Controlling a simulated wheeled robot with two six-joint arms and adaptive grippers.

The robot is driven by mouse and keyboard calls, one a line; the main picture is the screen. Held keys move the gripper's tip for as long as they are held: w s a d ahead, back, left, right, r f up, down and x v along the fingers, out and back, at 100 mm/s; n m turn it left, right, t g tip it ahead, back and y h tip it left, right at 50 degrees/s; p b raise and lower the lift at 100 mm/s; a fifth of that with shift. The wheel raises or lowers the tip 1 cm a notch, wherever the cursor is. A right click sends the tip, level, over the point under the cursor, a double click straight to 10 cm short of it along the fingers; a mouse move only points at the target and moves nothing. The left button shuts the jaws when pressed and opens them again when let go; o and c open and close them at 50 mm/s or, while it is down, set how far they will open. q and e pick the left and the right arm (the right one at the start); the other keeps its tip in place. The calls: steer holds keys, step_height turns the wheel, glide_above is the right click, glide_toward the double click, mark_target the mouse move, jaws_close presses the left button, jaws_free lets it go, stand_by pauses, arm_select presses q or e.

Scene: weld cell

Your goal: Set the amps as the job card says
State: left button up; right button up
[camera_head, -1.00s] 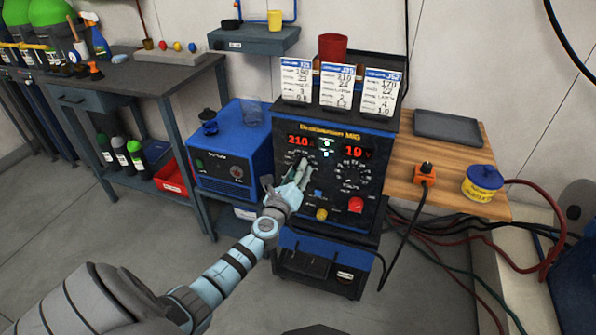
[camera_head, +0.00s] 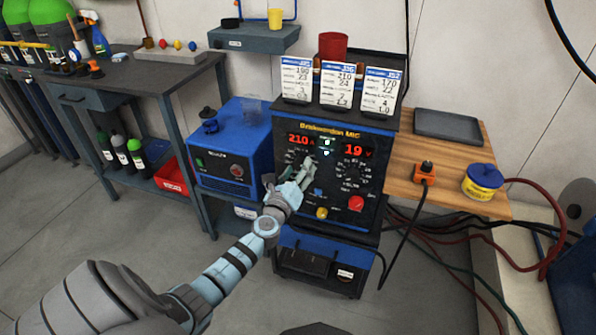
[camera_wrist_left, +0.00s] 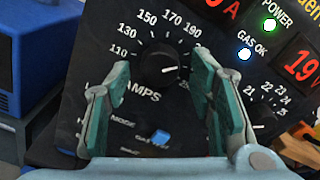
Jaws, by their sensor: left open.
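The welder (camera_head: 335,215) shows a red 210 A display (camera_head: 301,140) and a red 19 V display (camera_head: 357,151). My left gripper (camera_head: 287,172) is open in front of its amps dial. In the left wrist view the black amps knob (camera_wrist_left: 157,68) sits between and beyond the spread fingers (camera_wrist_left: 160,80), with a visible gap on each side. The knob's white mark points right, past the 190 label. Three job cards stand on top: left (camera_head: 297,80), middle (camera_head: 337,85) and right (camera_head: 380,92). The middle card seems to read 210 and 24. My right gripper is not in view.
The volts knob (camera_head: 350,175), red knob (camera_head: 356,203) and yellow knob (camera_head: 322,213) are close by on the panel. A blue unit (camera_head: 230,155) stands left. A wooden bench (camera_head: 440,195) on the right holds a tray (camera_head: 447,127) and a blue-yellow tin (camera_head: 482,182).

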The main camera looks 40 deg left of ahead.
arm_select(q)
steer(key=shift+s+d, duration=0.1)
steer(key=shift+s, duration=0.1)
steer(key=v, duration=1.1)
steer(key=shift+s, duration=0.25)
steer(key=shift+d, duration=0.1)
